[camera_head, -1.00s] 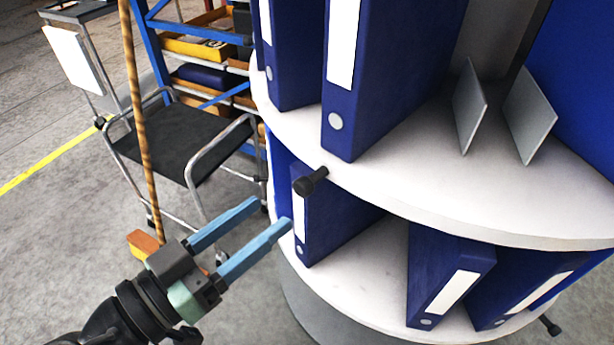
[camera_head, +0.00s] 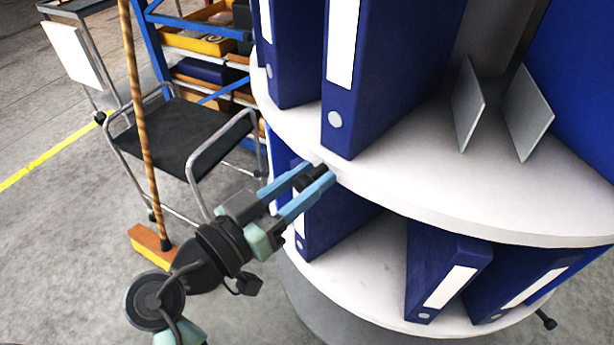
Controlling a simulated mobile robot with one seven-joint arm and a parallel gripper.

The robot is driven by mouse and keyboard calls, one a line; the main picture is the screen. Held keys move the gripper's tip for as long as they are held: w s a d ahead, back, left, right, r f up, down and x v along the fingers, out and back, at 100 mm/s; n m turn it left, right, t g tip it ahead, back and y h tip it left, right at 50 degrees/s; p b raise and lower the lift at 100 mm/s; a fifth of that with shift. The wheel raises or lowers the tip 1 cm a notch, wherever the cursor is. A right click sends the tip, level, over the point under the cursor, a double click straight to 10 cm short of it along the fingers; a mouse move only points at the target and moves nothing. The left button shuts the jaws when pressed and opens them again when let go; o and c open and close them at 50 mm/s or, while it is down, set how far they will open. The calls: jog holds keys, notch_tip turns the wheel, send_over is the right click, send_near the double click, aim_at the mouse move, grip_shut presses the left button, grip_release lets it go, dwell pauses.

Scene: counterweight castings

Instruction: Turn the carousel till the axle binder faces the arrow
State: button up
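The carousel (camera_head: 420,190) is a round white two-tier shelf filling the right side. Several blue binders with white labels stand on it, such as a large one (camera_head: 365,85) on the upper tier and one (camera_head: 442,275) on the lower tier. I cannot tell which is the axle binder, and I see no arrow. A black knob (camera_head: 313,179) sticks out from the upper tier's rim. My gripper (camera_head: 315,174) has its two blue fingers on either side of the knob. They are apart, and I cannot tell whether they touch it.
A chair with a black seat (camera_head: 185,135) and chrome frame stands at the left. A broom (camera_head: 152,240) stands upright in front of it. A blue rack with yellow trays (camera_head: 205,42) is behind. Grey floor at lower left is free.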

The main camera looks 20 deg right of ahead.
grip_shut()
dwell(1.1)
